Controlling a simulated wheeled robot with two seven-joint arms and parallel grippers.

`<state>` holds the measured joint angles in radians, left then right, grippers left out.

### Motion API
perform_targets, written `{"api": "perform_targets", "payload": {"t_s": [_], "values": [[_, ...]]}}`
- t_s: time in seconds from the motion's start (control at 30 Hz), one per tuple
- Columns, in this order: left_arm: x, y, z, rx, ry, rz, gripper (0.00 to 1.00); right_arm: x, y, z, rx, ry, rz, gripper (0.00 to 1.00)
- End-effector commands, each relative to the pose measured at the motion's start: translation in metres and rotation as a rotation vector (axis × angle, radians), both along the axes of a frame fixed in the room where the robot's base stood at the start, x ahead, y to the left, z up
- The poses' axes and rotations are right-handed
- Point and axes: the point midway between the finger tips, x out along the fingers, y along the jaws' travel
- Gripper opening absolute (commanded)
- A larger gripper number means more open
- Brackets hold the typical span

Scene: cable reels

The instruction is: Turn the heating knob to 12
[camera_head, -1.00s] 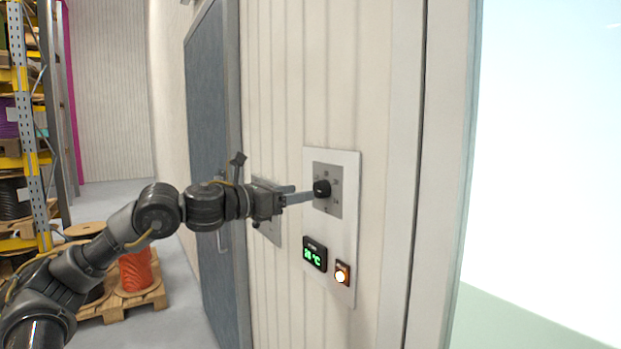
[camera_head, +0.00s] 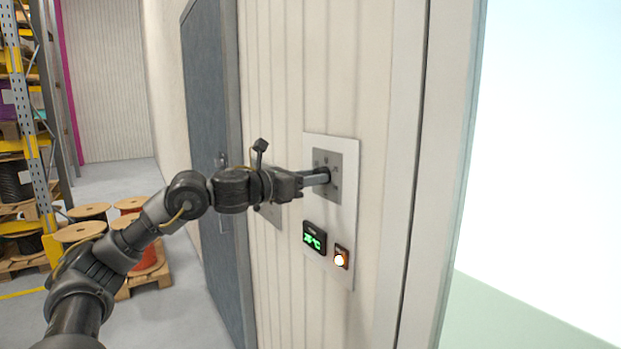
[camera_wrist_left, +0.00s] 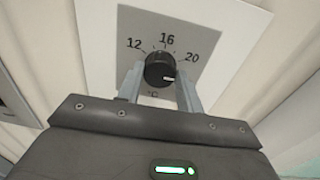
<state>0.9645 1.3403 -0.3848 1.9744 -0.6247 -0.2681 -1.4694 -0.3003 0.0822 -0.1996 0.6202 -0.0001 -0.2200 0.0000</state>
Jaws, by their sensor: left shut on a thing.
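The black heating knob (camera_wrist_left: 159,68) sits on a grey dial plate (camera_wrist_left: 188,24) marked 12, 16 and 20, with °C below. In the head view the left gripper (camera_head: 322,177) reaches the dial plate (camera_head: 334,160) and mostly hides the knob. A green display (camera_head: 314,239) below shows a °C reading; its digits are hard to read. My right gripper is not in view.
Cable reels on pallets (camera_head: 148,278) and a shelf rack (camera_head: 25,130) are further left.

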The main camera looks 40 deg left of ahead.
Motion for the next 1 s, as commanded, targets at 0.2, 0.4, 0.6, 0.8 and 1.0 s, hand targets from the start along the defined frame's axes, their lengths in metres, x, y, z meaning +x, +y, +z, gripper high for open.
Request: {"api": "perform_targets", "payload": {"t_s": [0.2,0.4,0.6,0.8,1.0], "values": [[-0.0001,0.0004,0.0001,-0.008,0.002,0.001,0.13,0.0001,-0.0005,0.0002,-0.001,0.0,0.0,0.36],[0.0,0.0006,0.0006,-0.064,0.019,0.001,0.13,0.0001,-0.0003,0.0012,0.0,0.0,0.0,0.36],[0.0,0.001,0.0011,-0.195,0.058,0.001,0.13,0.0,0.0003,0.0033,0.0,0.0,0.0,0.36],[0.0001,0.0016,0.0016,-0.371,0.111,0.002,0.13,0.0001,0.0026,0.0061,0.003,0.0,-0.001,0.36],[0.0004,0.002,0.0012,-0.555,0.167,0.002,0.13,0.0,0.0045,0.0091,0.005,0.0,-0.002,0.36]]}}
